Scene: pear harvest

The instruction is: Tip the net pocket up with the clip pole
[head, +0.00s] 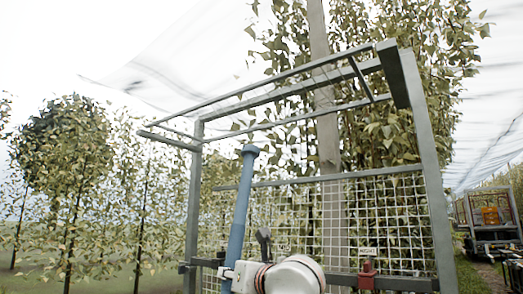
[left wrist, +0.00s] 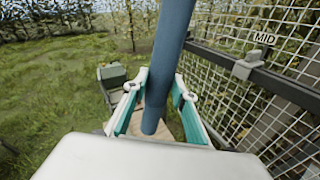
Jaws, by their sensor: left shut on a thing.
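The blue clip pole (head: 239,205) stands nearly upright in the head view, leaning slightly, its collared top below the upper bars of the metal frame. My left gripper (left wrist: 160,88) is shut on the pole (left wrist: 171,40), its pale and teal fingers on either side of it in the left wrist view. In the head view the hand is partly hidden by my white arm. White overhead netting (head: 150,75) hangs at the upper left with a darker sagging fold, which may be the net pocket. The pole top is apart from it. My right gripper is not in view.
A grey metal frame (head: 425,165) with wire mesh (head: 400,215) stands ahead, with a red clamp (head: 367,275) on its rail. A clamp labelled MID (left wrist: 247,66) sits at right in the wrist view. Leafy trees (head: 75,150) stand left. A cart (head: 490,215) is far right.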

